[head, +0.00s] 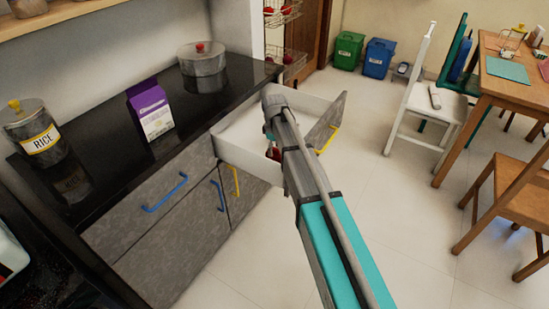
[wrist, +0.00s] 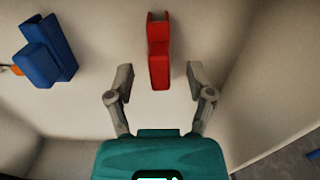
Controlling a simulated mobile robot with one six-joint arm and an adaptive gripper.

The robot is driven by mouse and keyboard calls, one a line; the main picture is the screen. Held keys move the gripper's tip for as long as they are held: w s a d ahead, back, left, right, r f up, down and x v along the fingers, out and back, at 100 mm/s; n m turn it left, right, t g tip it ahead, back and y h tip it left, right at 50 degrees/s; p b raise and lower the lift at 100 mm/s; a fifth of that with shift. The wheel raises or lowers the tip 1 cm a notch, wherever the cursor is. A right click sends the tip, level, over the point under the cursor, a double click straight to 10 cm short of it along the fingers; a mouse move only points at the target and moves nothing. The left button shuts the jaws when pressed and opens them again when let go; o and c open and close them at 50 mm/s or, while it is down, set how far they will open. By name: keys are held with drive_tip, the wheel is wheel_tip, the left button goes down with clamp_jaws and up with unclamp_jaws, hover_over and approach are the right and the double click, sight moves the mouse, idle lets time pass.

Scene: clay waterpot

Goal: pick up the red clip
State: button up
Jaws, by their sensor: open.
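The red clip (wrist: 158,55) lies on the white drawer floor (wrist: 90,95) in the wrist view, upright in the picture. My gripper (wrist: 160,78) is open, with one finger on each side of the clip's near end and gaps between. Nothing is held. In the head view, the open drawer (head: 248,163) holds my gripper and a bit of the red clip (head: 273,153) shows beside it; my arm hides much of the drawer.
A blue clip-like object (wrist: 45,52) lies left of the red clip, with a bit of orange at the edge. Drawer walls stand close on the right and near sides. The counter (head: 110,165) holds a rice jar (head: 36,132), a purple carton (head: 152,112) and a pot (head: 202,62).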

drive_tip(key=shift+f+b, duration=1)
drive_tip(key=shift+f, duration=0.3)
drive_tip(key=c, duration=0.9)
